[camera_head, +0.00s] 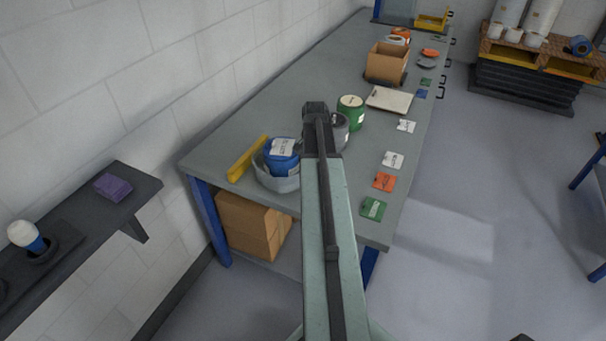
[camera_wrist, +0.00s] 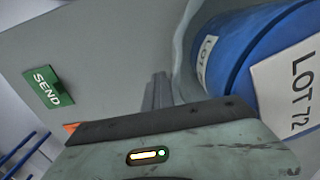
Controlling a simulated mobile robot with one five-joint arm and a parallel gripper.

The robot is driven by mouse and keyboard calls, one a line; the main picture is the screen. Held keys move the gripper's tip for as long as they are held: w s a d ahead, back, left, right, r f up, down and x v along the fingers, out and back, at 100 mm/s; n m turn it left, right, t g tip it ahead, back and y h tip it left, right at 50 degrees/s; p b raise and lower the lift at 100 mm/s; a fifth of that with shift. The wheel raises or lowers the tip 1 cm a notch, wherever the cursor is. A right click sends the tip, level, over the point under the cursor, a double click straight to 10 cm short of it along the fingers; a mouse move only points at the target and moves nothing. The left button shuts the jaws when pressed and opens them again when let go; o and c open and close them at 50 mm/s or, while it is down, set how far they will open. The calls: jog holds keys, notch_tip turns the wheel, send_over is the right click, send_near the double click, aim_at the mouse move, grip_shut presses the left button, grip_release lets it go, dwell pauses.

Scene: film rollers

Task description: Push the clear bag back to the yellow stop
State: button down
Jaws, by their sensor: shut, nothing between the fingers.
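The clear bag (camera_head: 275,183) is a pale, see-through wrap around a blue roll (camera_head: 282,156) with a white label, on the grey bench just left of my arm. The yellow stop (camera_head: 247,159) is a bar lying behind and left of the bag, with a narrow gap that I cannot judge exactly. In the wrist view, the bag's edge (camera_wrist: 185,38) and the blue roll (camera_wrist: 245,40), labelled LOT 72, fill the right side. My gripper (camera_wrist: 160,88) is shut and empty, beside the bag's edge; I cannot tell whether it touches. My arm hides the fingers in the head view.
A grey roll (camera_head: 340,131) and a green roll (camera_head: 351,112) stand just beyond my arm. Green (camera_head: 373,208), orange (camera_head: 384,181) and white cards line the bench's right edge. A cardboard box (camera_head: 387,63) stands farther back. A wall borders the left.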

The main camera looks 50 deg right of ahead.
aim_at(293, 165)
jog(key=shift+w+a, duration=0.25)
jog(key=shift+w, duration=0.4)
jog(key=shift+w+a, duration=0.2)
jog(key=shift+w, duration=0.45)
jog(key=shift+w+a, duration=0.25)
jog(key=shift+w, duration=0.4)
jog(key=shift+w+a+r, duration=0.1)
jog(key=shift+w+a, duration=0.2)
jog(key=shift+w, duration=0.5)
jog(key=shift+w+a+r, duration=0.1)
jog(key=shift+w+a, duration=0.2)
jog(key=shift+w, duration=0.5)
jog(key=shift+s+d+f, duration=0.15)
jog(key=shift+s+d, duration=0.15)
jog(key=shift+s, duration=0.55)
jog(key=shift+s+d+f, duration=0.1)
jog(key=shift+s+d, duration=0.2)
jog(key=shift+s, duration=0.5)
jog(key=shift+s, duration=0.15)
